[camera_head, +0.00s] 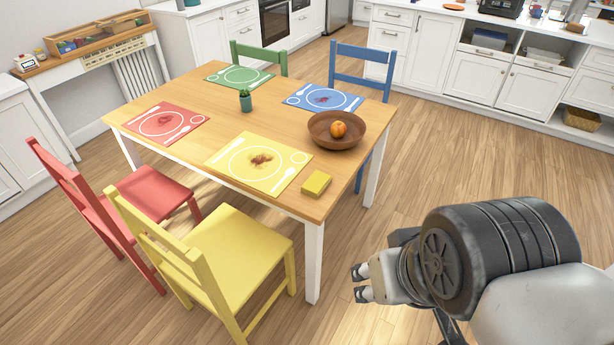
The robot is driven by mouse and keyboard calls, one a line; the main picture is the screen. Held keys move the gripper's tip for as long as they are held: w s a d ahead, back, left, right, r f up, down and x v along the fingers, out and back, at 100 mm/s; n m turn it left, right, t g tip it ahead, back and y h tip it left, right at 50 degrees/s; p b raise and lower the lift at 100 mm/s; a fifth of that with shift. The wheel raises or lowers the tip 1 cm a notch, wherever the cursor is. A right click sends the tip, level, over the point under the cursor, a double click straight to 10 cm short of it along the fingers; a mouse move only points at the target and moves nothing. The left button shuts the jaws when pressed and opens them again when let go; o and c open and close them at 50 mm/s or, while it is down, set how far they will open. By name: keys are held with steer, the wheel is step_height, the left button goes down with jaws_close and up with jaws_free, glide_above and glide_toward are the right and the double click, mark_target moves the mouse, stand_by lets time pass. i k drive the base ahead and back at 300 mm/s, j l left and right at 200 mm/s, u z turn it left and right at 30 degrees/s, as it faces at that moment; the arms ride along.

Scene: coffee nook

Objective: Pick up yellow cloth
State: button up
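A small folded yellow cloth (316,183) lies on the wooden table (215,103) near its right front corner. It is beside the yellow placemat (257,163), close to the mat's right edge. My gripper (359,284) is to the right of the table and apart from it, in front of the cloth in the picture. Its two small fingertips point left with a gap between them. Nothing shows between the fingertips.
A brown bowl (337,131) with an orange fruit (338,129) stands behind the cloth. Red (165,122), green (238,76) and blue placemats (322,98) lie on the table around a small plant (245,101). Yellow (230,255) and red chairs (140,190) stand in front. Floor is clear at right.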

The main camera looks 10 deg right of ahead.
mark_target(315, 186)
steer(key=i+l+u, duration=0.75)
steer(key=i, duration=0.15)
steer(key=i+l+u, duration=0.35)
